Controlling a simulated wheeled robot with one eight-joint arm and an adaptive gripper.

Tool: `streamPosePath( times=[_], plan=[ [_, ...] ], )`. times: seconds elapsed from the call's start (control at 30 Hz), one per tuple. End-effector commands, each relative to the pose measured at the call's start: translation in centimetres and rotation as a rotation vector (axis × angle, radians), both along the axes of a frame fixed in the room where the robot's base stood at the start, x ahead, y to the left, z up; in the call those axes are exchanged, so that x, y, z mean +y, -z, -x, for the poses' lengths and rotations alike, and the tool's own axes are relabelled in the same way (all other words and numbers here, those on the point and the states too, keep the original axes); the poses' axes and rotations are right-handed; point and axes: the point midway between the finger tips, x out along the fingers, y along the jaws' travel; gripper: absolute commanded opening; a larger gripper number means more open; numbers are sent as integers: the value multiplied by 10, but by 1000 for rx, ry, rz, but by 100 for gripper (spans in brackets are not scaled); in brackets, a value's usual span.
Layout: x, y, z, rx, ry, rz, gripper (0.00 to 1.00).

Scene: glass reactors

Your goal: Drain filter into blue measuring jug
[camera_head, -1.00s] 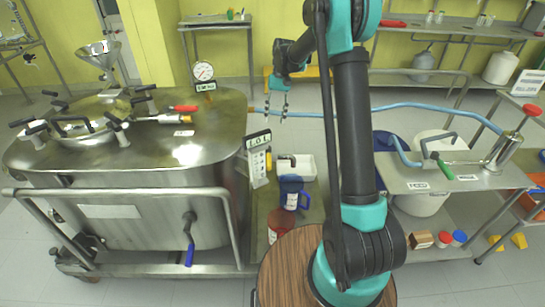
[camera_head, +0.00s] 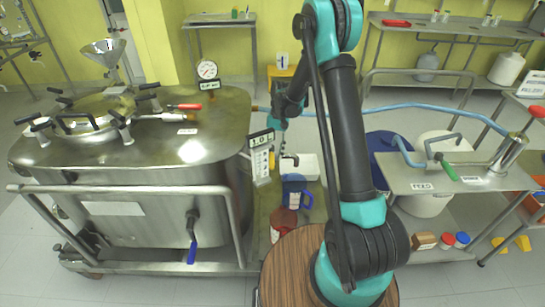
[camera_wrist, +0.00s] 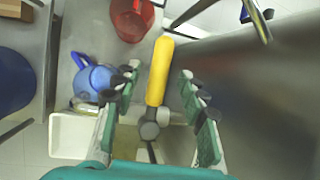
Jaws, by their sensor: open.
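My gripper (camera_head: 279,143) is low beside the right end of a large steel vessel (camera_head: 130,165), partly hidden behind a level gauge. In the wrist view my gripper (camera_wrist: 158,84) is open, with its fingers on either side of a yellow valve handle (camera_wrist: 160,62) and a visible gap to each. The yellow handle (camera_head: 271,160) also shows in the head view, beside a dark metal outlet (camera_head: 289,161). The blue measuring jug (camera_head: 295,191) stands near the outlet, on the low surface; the wrist view shows it too (camera_wrist: 94,80). I cannot tell whether the outlet is directly above it.
A red jug (camera_head: 283,225) stands in front of the blue one; it shows in the wrist view (camera_wrist: 131,20). A white tray (camera_head: 305,167) lies behind. The level gauge (camera_head: 261,160) is close to my gripper. A blue hose (camera_head: 400,106) crosses behind my arm.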

Motion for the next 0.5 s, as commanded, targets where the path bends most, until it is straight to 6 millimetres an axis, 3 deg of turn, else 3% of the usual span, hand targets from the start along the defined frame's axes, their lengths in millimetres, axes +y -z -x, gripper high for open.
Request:
streamPosePath(
  times=[0.2, 0.5],
  plan=[
    [2, 15, 6, 0, -1, 0, 42],
    [3, 16, 7, 0, 0, 0, 42]
  ],
)
